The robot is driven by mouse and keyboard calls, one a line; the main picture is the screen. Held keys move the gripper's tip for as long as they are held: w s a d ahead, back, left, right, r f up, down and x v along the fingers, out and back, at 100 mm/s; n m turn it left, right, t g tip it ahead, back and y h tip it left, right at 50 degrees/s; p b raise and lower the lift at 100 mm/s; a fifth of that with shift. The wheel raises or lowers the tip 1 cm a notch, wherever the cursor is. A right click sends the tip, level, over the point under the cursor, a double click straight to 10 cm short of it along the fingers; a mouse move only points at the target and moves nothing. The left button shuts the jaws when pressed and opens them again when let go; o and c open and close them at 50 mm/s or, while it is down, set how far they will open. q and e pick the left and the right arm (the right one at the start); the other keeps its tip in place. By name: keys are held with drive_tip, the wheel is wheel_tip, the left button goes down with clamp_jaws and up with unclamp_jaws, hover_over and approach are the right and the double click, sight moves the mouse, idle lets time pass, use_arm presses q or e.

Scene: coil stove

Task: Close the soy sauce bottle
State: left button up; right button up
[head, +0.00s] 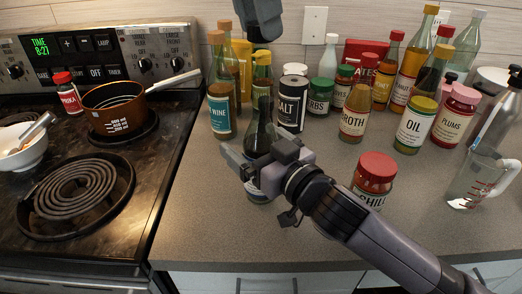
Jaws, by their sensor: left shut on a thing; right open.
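A dark glass bottle (261,132), which looks like the soy sauce bottle, stands upright on the counter. Its label is mostly hidden behind my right gripper. A yellow cap (262,57) shows in line with the top of its neck; I cannot tell whether it sits on this bottle or one behind. My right gripper (247,172) is open at the bottle's lower body; contact is unclear. My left gripper (261,40) is above the yellow cap, coming down from the top edge. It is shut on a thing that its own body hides.
A wine bottle (221,112) stands close on the left, a salt jar (292,103) on the right behind. A chili jar (376,172) stands near my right arm. The stove (145,185) lies left. The front counter (205,225) is clear.

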sight(262, 84)
drive_tip(key=c, duration=1.5)
use_arm(q)
drive_tip(key=shift+f, duration=2.5)
drive_tip(key=shift+f, duration=0.9)
drive_tip(key=shift+f, duration=0.55)
